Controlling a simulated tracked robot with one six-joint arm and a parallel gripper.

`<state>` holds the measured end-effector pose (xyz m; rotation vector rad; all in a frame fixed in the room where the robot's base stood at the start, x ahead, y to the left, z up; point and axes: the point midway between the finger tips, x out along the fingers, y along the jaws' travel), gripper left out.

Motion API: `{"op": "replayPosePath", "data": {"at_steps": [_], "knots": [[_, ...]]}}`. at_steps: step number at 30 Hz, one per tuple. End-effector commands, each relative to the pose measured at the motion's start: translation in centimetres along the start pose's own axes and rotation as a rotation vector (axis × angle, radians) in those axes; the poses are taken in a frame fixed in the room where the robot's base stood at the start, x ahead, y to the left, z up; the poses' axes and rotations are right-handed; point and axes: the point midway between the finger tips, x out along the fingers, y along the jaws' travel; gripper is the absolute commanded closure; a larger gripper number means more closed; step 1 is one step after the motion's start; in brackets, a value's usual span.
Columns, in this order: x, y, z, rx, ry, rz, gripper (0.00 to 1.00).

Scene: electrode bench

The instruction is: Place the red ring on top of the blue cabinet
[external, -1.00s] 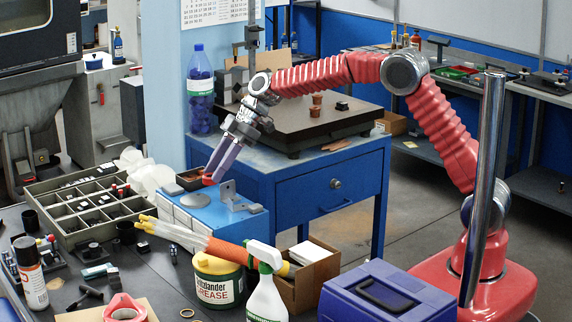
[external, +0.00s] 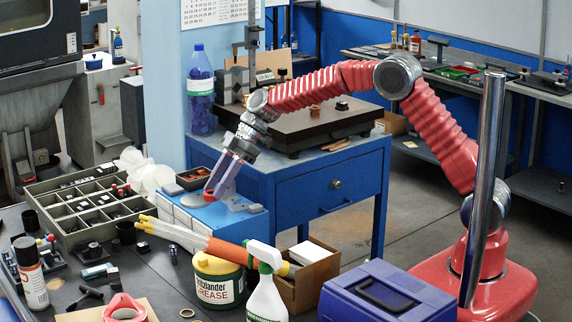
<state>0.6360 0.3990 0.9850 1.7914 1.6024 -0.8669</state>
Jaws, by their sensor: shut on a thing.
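My gripper (external: 213,187) points down and to the left, with its fingers shut on the red ring (external: 209,195). The ring is small and partly hidden by the fingers. It is at the top of the small blue cabinet (external: 183,213), a low light-blue box with pale front panels on the dark bench. I cannot tell whether the ring touches that top or hangs just above it.
A divided parts tray (external: 75,215) stands left of the cabinet. Behind is a larger blue drawer table (external: 300,196) bearing a dark plate and a water bottle (external: 200,92).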

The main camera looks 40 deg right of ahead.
Motion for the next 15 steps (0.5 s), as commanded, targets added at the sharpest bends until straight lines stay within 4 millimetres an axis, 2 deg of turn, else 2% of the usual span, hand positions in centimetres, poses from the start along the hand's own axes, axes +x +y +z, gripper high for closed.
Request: {"op": "replayPosePath", "data": {"at_steps": [8, 15], "knots": [[0.1, 0.0, 0.0, 0.0, 0.001, 0.001, 0.92], [2.3, 0.0, 1.8, 0.002, -0.001, -0.001, 0.92]]}}
